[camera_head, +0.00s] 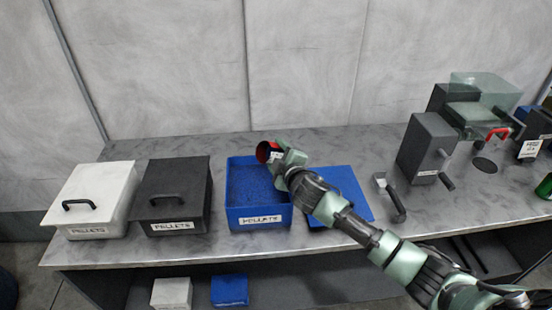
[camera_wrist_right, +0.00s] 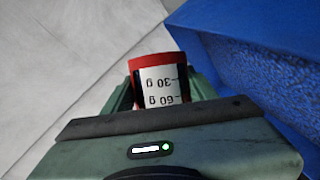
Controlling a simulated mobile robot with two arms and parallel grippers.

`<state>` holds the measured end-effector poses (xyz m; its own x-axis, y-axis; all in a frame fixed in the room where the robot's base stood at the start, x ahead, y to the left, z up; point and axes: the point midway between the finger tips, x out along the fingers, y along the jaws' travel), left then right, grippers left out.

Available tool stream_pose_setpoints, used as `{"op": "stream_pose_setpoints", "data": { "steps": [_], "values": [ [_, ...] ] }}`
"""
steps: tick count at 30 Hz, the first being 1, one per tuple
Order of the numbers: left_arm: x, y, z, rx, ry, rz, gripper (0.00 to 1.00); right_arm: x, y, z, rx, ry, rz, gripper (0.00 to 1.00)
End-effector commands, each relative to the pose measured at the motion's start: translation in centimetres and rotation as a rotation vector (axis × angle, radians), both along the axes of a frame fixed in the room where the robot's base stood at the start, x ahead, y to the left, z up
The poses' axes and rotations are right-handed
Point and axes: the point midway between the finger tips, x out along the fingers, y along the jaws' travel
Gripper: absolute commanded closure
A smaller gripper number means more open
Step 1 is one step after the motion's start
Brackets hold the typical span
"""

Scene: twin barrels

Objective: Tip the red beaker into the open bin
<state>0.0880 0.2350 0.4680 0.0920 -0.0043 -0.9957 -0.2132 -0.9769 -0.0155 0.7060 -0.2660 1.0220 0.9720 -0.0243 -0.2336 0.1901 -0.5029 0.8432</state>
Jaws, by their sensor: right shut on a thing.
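The red beaker (camera_head: 263,152) is in my right gripper (camera_head: 281,156), at the back edge of the open blue bin (camera_head: 259,222) in the head view. Its dark mouth shows, and it looks tilted; I cannot tell whether anything is in it. In the right wrist view the red beaker (camera_wrist_right: 152,66) sits between the fingers of my right gripper (camera_wrist_right: 158,95), with a white scale label reading 30 g and 60 g upside down. The blue bin (camera_wrist_right: 200,52) is beside it on the right, with blue grainy contents. My left gripper is not in view.
A blue lid (camera_head: 345,187) lies right of the bin, partly under my right arm. A closed black bin (camera_head: 172,193) and a closed white bin (camera_head: 95,198) stand to the left. A black-handled scoop (camera_head: 393,200) and a grey dispenser (camera_head: 425,147) are on the right.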

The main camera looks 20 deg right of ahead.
Motion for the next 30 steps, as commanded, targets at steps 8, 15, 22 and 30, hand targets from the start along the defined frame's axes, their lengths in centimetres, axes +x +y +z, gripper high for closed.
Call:
{"op": "stream_pose_setpoints", "data": {
  "steps": [8,15,22,30],
  "values": [
    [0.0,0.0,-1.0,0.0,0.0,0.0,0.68,0.0,0.1,0.7,-0.12,-0.032,0.001,0.85],
    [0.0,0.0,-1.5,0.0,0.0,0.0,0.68,-0.1,0.3,1.5,-0.232,-0.06,0.001,0.85],
    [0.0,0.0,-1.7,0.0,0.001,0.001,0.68,-0.1,0.5,2.1,-0.337,-0.086,0.001,0.85],
    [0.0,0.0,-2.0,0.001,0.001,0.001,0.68,-0.2,0.8,2.8,-0.464,-0.117,0.0,0.85]
  ]
}}
